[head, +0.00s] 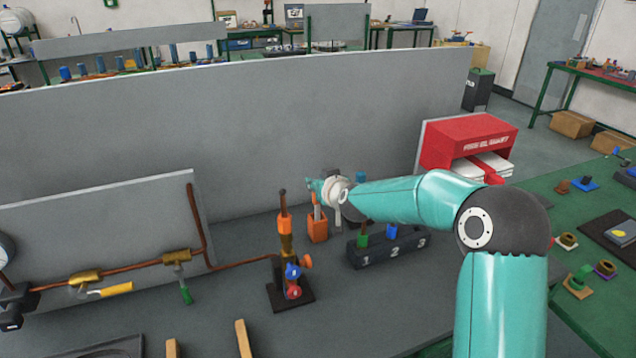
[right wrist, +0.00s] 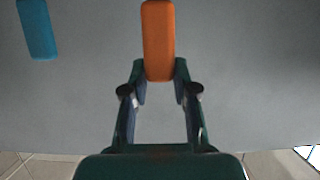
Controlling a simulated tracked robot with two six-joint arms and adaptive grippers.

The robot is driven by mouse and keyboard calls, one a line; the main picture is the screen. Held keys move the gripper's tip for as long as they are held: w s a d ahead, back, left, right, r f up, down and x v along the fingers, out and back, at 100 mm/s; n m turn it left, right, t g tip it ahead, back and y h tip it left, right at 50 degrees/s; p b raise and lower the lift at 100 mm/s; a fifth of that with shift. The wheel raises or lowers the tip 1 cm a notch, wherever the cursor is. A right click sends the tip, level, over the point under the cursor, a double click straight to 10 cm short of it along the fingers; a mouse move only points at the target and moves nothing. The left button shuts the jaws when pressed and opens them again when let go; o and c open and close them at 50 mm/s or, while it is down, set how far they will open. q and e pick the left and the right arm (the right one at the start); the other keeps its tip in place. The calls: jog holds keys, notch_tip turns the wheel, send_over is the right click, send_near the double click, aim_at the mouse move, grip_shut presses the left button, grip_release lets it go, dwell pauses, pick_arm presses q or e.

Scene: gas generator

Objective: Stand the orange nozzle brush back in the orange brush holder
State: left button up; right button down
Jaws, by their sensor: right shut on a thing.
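The orange brush holder (head: 317,228) is a small upright block on the grey bench, left of the black numbered block. My right gripper (head: 317,187) is just above it, its arm reaching in from the right. In the right wrist view the fingertips of my right gripper (right wrist: 160,85) are shut on the orange nozzle brush (right wrist: 158,38). My left gripper is not in view.
The black block (head: 388,247) with numbers and coloured plugs stands right of the holder, under my arm. An upright burner with an orange body (head: 285,225) stands to the left. A grey panel (head: 240,120) rises behind. A blue piece (right wrist: 37,28) shows in the right wrist view.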

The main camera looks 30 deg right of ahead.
jog(key=shift+f+b, duration=1.3)
jog(key=shift+f, duration=0.2)
jog(key=c, duration=0.8)
grip_release()
jog(key=v, duration=1.2)
jog(key=shift+f, duration=0.1)
